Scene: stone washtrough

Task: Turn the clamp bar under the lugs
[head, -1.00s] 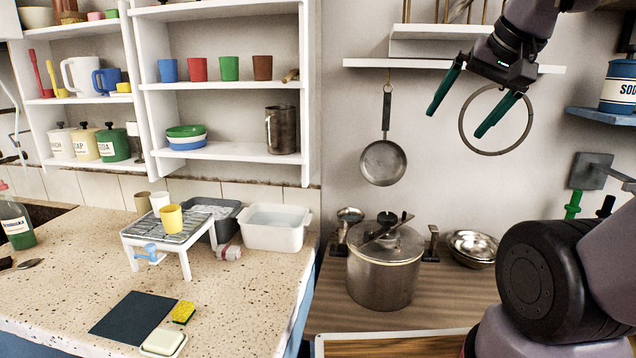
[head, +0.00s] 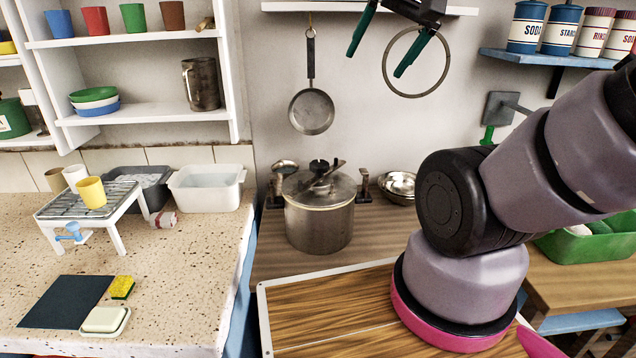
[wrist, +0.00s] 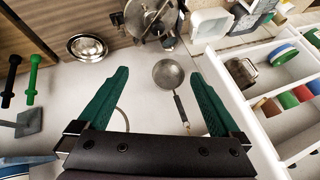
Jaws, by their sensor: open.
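A steel pot (head: 320,226) with a lid stands on the wooden counter. A dark clamp bar (head: 328,174) lies diagonally across the lid, with a black knob at its middle. Metal lugs stand on both sides of the pot, one on the left (head: 276,190) and one on the right (head: 363,188). My gripper (head: 376,61) is open and empty, high above the pot and to its right in the head view. In the wrist view my gripper (wrist: 160,76) shows both green fingers spread, with the pot (wrist: 150,28) beyond them at the top edge, partly cut off.
A frying pan (head: 312,111) and a large ring (head: 445,66) hang on the wall behind. Metal bowls (head: 399,187) sit right of the pot. A white basin (head: 206,188) is on the speckled counter at left. A shelf (head: 365,8) runs above.

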